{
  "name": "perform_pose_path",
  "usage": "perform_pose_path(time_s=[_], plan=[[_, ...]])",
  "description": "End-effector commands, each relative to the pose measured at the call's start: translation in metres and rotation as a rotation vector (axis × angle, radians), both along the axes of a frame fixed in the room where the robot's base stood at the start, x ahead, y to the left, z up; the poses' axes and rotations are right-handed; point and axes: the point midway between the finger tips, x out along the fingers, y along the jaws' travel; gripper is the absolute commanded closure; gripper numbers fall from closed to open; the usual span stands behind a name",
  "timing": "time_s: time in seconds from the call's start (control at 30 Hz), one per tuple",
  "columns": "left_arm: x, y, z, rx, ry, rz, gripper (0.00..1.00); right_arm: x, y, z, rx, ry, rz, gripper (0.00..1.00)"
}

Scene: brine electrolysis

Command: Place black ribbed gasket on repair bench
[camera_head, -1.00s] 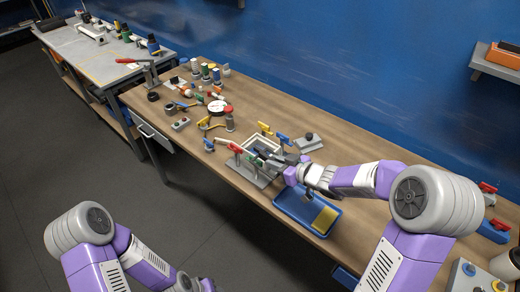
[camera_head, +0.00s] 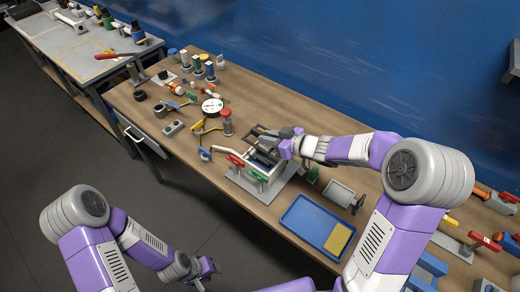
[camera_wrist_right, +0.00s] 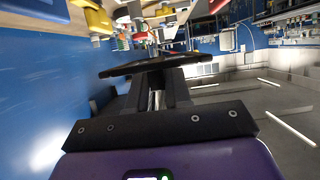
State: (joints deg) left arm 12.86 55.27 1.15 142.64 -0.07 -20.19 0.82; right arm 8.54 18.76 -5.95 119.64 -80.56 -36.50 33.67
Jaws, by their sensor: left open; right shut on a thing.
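My right gripper (camera_head: 268,133) is over the clamp fixture (camera_head: 245,180) on the wooden bench (camera_head: 325,160). In the right wrist view a thin, black, flat gasket (camera_wrist_right: 160,66) lies across the fingertips, and the gripper is shut on it. It is seen nearly edge-on, so its ribs cannot be made out. The gasket is hard to pick out in the head view. My left gripper (camera_head: 207,270) is open and empty, low over the floor in front of the bench. A grey-topped table (camera_head: 70,45) stands at the far left; I cannot tell which surface is the repair bench.
A blue tray (camera_head: 293,222) with a yellow pad (camera_head: 338,239) lies right of the fixture. Bottles, a round white gauge (camera_head: 212,105) and small parts crowd the wooden bench's left part. A red-handled tool (camera_head: 119,55) is on the grey table. A blue wall (camera_head: 350,60) rises behind.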

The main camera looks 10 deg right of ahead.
Motion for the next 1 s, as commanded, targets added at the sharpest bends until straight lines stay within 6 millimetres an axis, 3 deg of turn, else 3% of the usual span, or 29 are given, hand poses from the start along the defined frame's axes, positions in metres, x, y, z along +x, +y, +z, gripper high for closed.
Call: perform_pose_path(time_s=[0.27,0.5,1.0], plan=[[-0.001,0.0,0.0,0.0,0.002,0.0,0.57,0.0,0.0,-0.001,0.0,0.0,0.0,1.0],[-0.001,0.0,-0.019,0.0,0.001,0.001,0.57,-0.001,0.0,-0.04,0.001,0.004,0.0,1.0],[-0.001,0.0,-0.035,0.0,0.001,0.0,0.57,-0.001,0.0,-0.096,0.001,0.001,-0.001,1.0]])
